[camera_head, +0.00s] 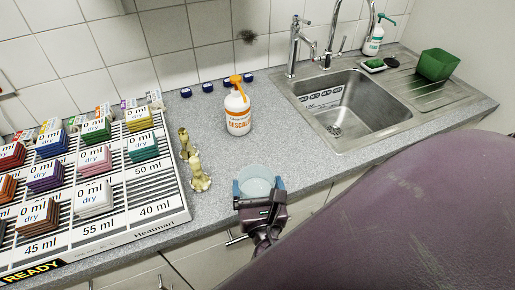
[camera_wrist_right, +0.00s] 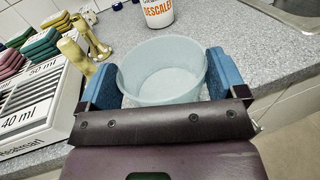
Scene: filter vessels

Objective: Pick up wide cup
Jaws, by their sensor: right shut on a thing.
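The wide cup (camera_head: 256,182) is pale, translucent blue-green and stands upright near the front edge of the counter. In the right wrist view the cup (camera_wrist_right: 164,82) fills the middle, its open top facing up, and it looks empty. My right gripper (camera_head: 260,187) has a blue finger on each side of the cup and is shut on it. In the right wrist view the fingers of my right gripper (camera_wrist_right: 160,80) lie against the left and right of the cup. I cannot tell whether the cup's base touches the counter. My left gripper is not in view.
A white descaler bottle (camera_head: 238,115) with an orange top stands behind the cup. Two yellowish vessels (camera_head: 198,175) stand to its left, beside a slatted rack (camera_head: 180,203) of coloured, labelled blocks. A steel sink (camera_head: 345,105) is at the back right. Counter between cup and bottle is clear.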

